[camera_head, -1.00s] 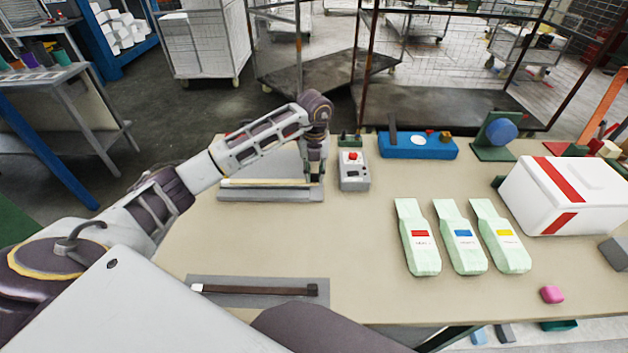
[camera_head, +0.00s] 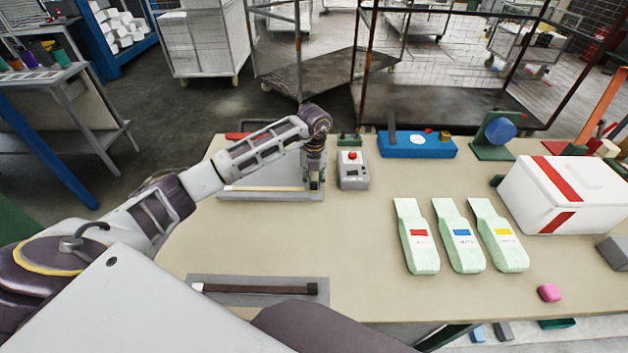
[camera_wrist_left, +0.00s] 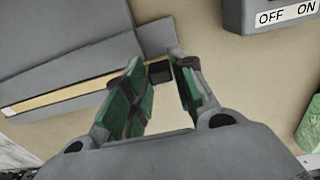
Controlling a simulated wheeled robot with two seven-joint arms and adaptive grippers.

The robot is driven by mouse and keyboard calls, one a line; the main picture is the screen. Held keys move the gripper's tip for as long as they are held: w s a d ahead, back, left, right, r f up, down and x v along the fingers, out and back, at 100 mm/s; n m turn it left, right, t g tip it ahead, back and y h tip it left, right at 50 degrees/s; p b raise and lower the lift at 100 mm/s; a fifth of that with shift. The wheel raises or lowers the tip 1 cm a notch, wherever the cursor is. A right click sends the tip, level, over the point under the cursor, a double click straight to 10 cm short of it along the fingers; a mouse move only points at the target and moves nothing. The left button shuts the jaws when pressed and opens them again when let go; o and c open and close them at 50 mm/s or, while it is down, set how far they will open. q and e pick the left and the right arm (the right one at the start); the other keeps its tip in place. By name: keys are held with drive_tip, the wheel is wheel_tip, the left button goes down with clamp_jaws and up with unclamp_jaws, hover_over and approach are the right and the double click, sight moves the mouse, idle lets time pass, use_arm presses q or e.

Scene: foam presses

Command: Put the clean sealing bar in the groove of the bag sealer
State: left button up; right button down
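The grey bag sealer (camera_head: 230,197) is at the table's back left. A tan sealing bar (camera_head: 255,188) lies along its groove; how fully it is seated I cannot tell. The bar (camera_wrist_left: 60,97) also shows in the left wrist view, running behind one finger. My left gripper (camera_head: 315,186) is at the sealer's right end. In the left wrist view its green fingers (camera_wrist_left: 160,85) stand apart over the bar's right end, which is partly hidden by the fingers. A second bar (camera_head: 255,289), dark brown, lies on a grey mat (camera_head: 320,298) at the front. My right gripper is out of view.
A grey control box (camera_head: 352,180) with a red button stands just right of the sealer. Several pale green bags (camera_head: 418,240) lie mid-table.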

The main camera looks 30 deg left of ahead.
use_arm(q)
drive_tip(key=shift+o, duration=1.3)
drive_tip(key=shift+r, duration=0.1)
wheel_tip(320, 180, up, 12)
drive_tip(key=b, duration=0.1)
drive_tip(key=shift+b, duration=0.4)
